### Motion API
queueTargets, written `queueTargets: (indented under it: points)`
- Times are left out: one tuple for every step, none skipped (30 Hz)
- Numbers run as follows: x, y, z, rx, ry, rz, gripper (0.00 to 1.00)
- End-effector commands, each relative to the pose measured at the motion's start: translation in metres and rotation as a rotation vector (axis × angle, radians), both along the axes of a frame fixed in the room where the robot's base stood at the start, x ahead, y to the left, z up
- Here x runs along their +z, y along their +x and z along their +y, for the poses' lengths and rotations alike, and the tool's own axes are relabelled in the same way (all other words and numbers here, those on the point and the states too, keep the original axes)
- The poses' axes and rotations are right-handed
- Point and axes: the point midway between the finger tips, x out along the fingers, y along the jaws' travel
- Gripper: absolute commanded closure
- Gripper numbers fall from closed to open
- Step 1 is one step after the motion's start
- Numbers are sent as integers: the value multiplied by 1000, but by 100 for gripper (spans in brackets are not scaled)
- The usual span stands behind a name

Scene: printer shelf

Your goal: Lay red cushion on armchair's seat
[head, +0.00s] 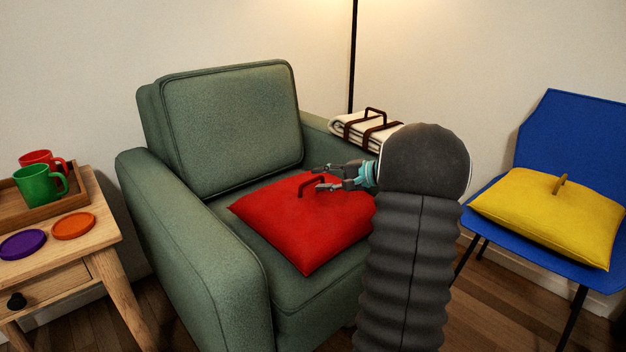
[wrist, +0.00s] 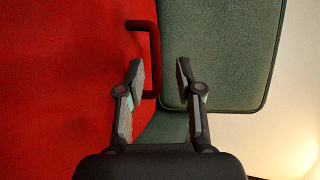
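The red cushion (head: 305,235) lies on the green armchair's seat (head: 312,296), turned slightly, with its far right part hidden behind my arm. Its red loop handle (head: 312,182) stands up from the top. My gripper (head: 320,178) is at the handle, above the cushion, with its fingers apart. In the wrist view my gripper (wrist: 160,72) is open, and the long bar of the handle (wrist: 156,55) shows between the two fingertips, nearer the left one. I see no clear contact. The cushion (wrist: 60,90) fills the left side of that view.
A folded cream blanket (head: 350,128) with brown straps lies on the chair's right armrest. A blue chair (head: 570,130) with a yellow cushion (head: 550,220) stands right. A wooden side table (head: 95,240) with a tray, mugs and coasters stands left. A lamp pole (head: 352,60) rises behind.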

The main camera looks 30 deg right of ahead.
Motion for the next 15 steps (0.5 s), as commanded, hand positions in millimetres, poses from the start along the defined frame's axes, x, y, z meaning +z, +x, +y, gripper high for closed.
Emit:
queueTargets:
  points:
    - [5,-9,-7,-4,-1,-1,64]
    - [7,-15,-10,-3,-1,-1,64]
    - [10,-21,-14,-4,-1,0,64]
    - [12,-26,-17,-4,-1,-1,64]
    - [14,-31,-20,-3,-1,-1,64]
    - [16,-37,-24,-3,-1,-1,64]
    - [17,-41,-26,-3,-1,0,64]
    - [19,-45,-28,-2,-1,0,64]
    - [20,-50,-31,-2,-1,0,64]
    - [22,-53,-34,-2,-1,0,64]
    - [23,-56,-35,-2,0,-1,64]
    - [24,-59,-37,-1,-1,-1,64]
    - [25,-61,-38,0,0,-1,64]
    - [26,-63,-39,0,-1,-1,64]
    - [26,-65,-41,0,-1,-1,64]
